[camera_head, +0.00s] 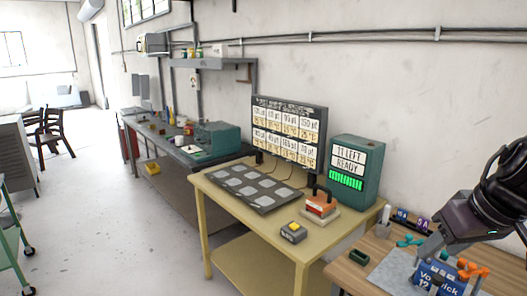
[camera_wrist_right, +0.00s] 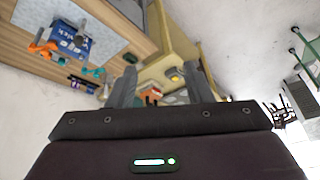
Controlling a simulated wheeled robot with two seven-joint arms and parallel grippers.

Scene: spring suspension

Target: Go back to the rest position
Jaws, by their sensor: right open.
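My right gripper (camera_head: 430,250) comes in from the right in the head view, over the wooden table (camera_head: 375,275). In that view its fingers overlap the blue box (camera_head: 438,275) with white lettering. In the right wrist view, the gripper (camera_wrist_right: 163,80) has its two grey fingers apart with nothing held between them. The blue box (camera_wrist_right: 70,42) is off to the upper left there, apart from the fingers. My left gripper is not in view.
Teal and orange clamps (camera_head: 472,268) sit around the blue box. A yellow table (camera_head: 225,208) stands left of the wooden one, carrying an orange-handled device (camera_head: 320,203), a yellow-buttoned box (camera_head: 293,232) and a green display unit (camera_head: 355,170). Open floor (camera_head: 120,220) lies to the left.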

